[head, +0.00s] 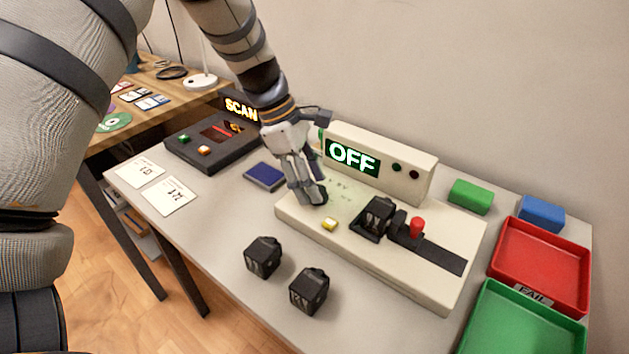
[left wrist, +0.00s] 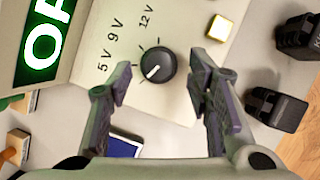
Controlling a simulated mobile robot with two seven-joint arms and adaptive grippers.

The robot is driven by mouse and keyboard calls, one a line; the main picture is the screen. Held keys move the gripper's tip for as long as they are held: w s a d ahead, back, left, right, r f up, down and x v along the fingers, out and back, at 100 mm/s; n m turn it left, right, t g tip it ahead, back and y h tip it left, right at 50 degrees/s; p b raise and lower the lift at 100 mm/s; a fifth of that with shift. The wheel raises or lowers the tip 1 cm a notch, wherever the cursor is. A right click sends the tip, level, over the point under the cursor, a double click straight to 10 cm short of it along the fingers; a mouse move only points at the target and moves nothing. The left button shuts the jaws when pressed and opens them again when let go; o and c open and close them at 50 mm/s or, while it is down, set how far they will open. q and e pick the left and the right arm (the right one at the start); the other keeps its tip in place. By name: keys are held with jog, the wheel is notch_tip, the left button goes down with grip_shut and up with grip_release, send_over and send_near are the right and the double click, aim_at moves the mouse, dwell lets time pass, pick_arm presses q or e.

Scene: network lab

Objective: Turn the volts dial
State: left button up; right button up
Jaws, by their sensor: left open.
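The volts dial (left wrist: 157,65) is a round black knob with a white line on the cream test unit (head: 452,285). In the left wrist view, 5V, 9V and 12V are printed around it. The white line slants to the picture's lower left, and I cannot tell exactly which mark it matches. My left gripper (head: 312,192) is over the panel's left part and hides the dial in the head view. In the left wrist view its open fingers (left wrist: 164,78) are on either side of the dial, apart from it. My right gripper is not in view.
The unit's display (head: 352,158) reads OFF. A yellow button (head: 329,224), a black module (head: 377,214) and a red-topped lever (head: 417,229) are nearby on the unit. Two black modules (head: 263,257) stand in front. Red (head: 541,264) and green (head: 525,320) trays lie at right.

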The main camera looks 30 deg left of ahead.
pick_arm(q)
jog(key=shift+w+d+f, duration=0.1)
jog(key=shift+d+f, duration=0.05)
jog(key=shift+f, duration=0.2)
grip_shut()
